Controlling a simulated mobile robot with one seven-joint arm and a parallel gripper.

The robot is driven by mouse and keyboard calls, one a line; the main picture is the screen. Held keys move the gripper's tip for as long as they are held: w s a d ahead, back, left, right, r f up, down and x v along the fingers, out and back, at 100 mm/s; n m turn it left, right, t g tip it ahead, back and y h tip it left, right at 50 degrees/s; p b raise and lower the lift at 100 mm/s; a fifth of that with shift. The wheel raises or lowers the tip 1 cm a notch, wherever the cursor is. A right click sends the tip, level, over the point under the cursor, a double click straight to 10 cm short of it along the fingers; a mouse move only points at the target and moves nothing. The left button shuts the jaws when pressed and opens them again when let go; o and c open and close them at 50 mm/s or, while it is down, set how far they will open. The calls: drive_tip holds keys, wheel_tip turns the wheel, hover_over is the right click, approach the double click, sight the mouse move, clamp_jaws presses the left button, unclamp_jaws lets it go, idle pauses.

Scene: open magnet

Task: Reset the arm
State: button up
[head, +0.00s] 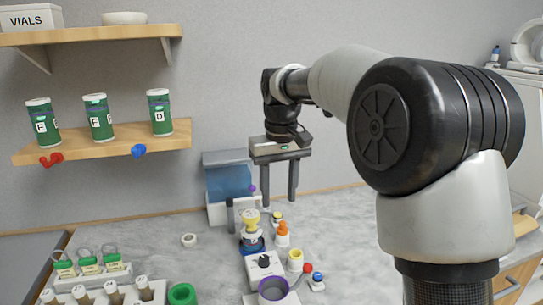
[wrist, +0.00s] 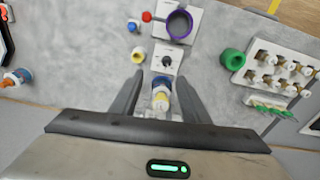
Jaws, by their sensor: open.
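My gripper (head: 279,197) hangs fingers down above the counter in the head view, near the blue-fronted box at the back. Its two fingers are apart with nothing held between them. In the wrist view my gripper (wrist: 160,76) is also open. A yellow-topped thing with a blue base (wrist: 160,97) shows between the fingers there, below them on the counter. The same yellow-topped thing (head: 251,224) stands on the counter in the head view, lower than my fingertips.
A white block with a black knob (head: 264,266), a purple ring (head: 272,290), and an orange-topped bottle (head: 282,237) crowd the counter. A blue-fronted box (head: 230,183) stands behind. Racks and a green ring (head: 182,294) are at front left. A shelf (head: 100,147) holds green jars.

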drive_tip(key=s+d+r+m+t+p, duration=0.1)
drive_tip(key=s+d+r, duration=0.3)
drive_tip(key=s, duration=0.3)
drive_tip(key=s+d+r+m+t+p, duration=0.1)
drive_tip(key=s+d+r, duration=0.25)
drive_tip(key=s, duration=0.45)
drive_tip(key=s+d+f+m+t+p, duration=0.1)
drive_tip(key=s+d+f, duration=0.3)
drive_tip(key=s, duration=0.8)
drive_tip(key=shift+s+d+f+m+t, duration=0.15)
drive_tip(key=shift+s+d+m+t, duration=0.3)
drive_tip(key=shift+d+t, duration=0.3)
